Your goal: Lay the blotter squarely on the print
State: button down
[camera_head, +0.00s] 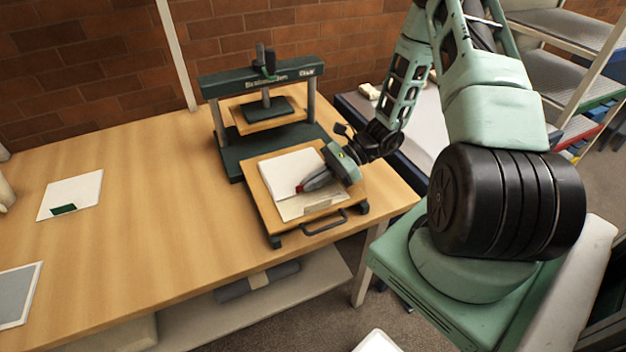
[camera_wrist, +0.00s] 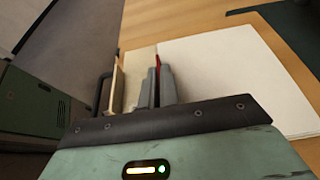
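A white sheet, which I take for the blotter (camera_head: 288,172), is over the wooden board of the press and also fills the right of the wrist view (camera_wrist: 235,75). A cream sheet, perhaps the print (camera_head: 318,204), shows beside its front edge; the rest of it is hidden. My gripper (camera_head: 301,188) is low at the blotter's front edge. In the wrist view its grey fingers (camera_wrist: 157,85) are close together around a thin red piece, seemingly a tab of the blotter. I cannot tell whether the blotter rests fully flat.
The dark green press (camera_head: 263,75) stands behind the board (camera_head: 262,200), which has a black handle (camera_head: 325,225) in front. A white sheet with a green tab (camera_head: 72,192) and a grey framed sheet (camera_head: 18,295) lie left. The table's middle is clear.

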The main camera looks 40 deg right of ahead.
jog(key=shift+f, duration=0.15)
jog(key=c, duration=1.6)
grip_release()
jog(key=shift+c, duration=0.2)
